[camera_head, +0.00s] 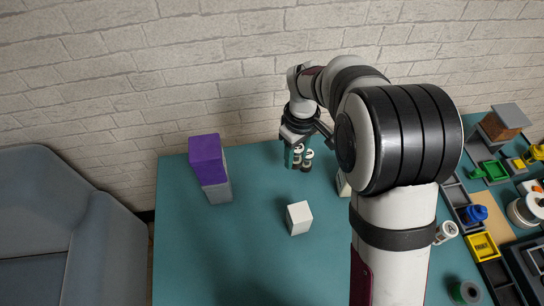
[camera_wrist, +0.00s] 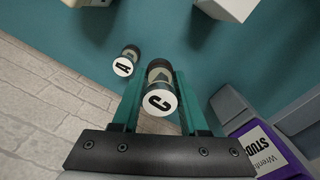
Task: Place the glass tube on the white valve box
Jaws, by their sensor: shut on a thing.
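My gripper (camera_head: 296,152) points down near the back of the teal table, close to the wall. Its teal fingers (camera_wrist: 157,98) are shut on a glass tube (camera_wrist: 158,88) with a white cap marked C. That tube also shows in the head view (camera_head: 297,151), partly covered by the fingers. A second glass tube (camera_wrist: 125,61), its cap marked A, stands beside it; it shows in the head view (camera_head: 308,160) too. A white box (camera_head: 299,218) stands nearer the front, and a wrist-view edge of it (camera_wrist: 230,8) shows. I cannot read any valve label. I cannot tell whether the held tube is off the table.
Another white box (camera_head: 343,185) is partly hidden by my arm. Trays, a spool (camera_head: 526,211) and small parts crowd the right side. The front left of the table is clear.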

